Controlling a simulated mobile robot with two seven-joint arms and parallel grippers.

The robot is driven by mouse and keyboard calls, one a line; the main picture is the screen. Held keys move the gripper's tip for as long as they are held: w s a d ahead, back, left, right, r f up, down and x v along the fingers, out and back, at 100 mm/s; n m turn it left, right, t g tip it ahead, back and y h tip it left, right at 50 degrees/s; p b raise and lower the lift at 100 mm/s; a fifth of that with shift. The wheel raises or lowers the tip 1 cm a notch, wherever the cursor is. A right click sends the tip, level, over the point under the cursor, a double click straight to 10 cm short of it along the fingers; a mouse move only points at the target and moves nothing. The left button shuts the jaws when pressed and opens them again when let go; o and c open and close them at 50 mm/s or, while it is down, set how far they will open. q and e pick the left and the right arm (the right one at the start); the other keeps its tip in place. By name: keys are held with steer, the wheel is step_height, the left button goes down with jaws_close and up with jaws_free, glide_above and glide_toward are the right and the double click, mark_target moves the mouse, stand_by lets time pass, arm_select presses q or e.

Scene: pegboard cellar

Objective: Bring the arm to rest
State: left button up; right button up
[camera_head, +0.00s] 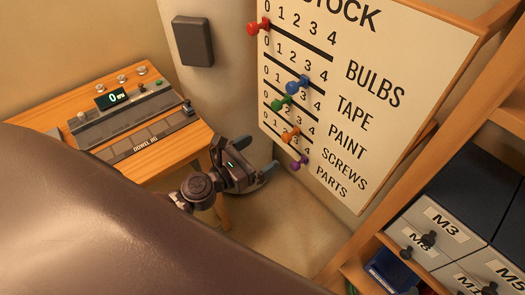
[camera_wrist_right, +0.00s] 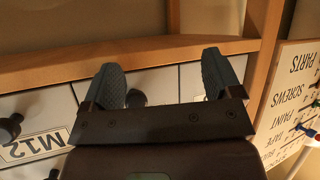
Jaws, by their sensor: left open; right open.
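My left arm shows in the head view, with its dark left gripper (camera_head: 243,157) in front of the wall between the wooden table and the stock board. Its two grey-blue fingers are spread apart and nothing is between them. In the right wrist view my right gripper (camera_wrist_right: 163,75) has its two fingers wide apart, with nothing between them. It is in front of white drawers with dark knobs, below a wooden rail. I cannot tell its distance from them. The right gripper does not show in the head view.
The stock board (camera_head: 410,75) with several coloured pegs is right of the left gripper. The wooden table (camera_head: 158,168) with a grey control panel (camera_head: 125,112) is on the left. A drawer rack with labelled drawers (camera_head: 437,226) is at lower right. Floor shows below the left gripper.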

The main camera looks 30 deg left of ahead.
arm_select(q)
steer(key=shift+s+a, duration=0.2)
steer(key=shift+s, duration=0.25)
stand_by(0.3)
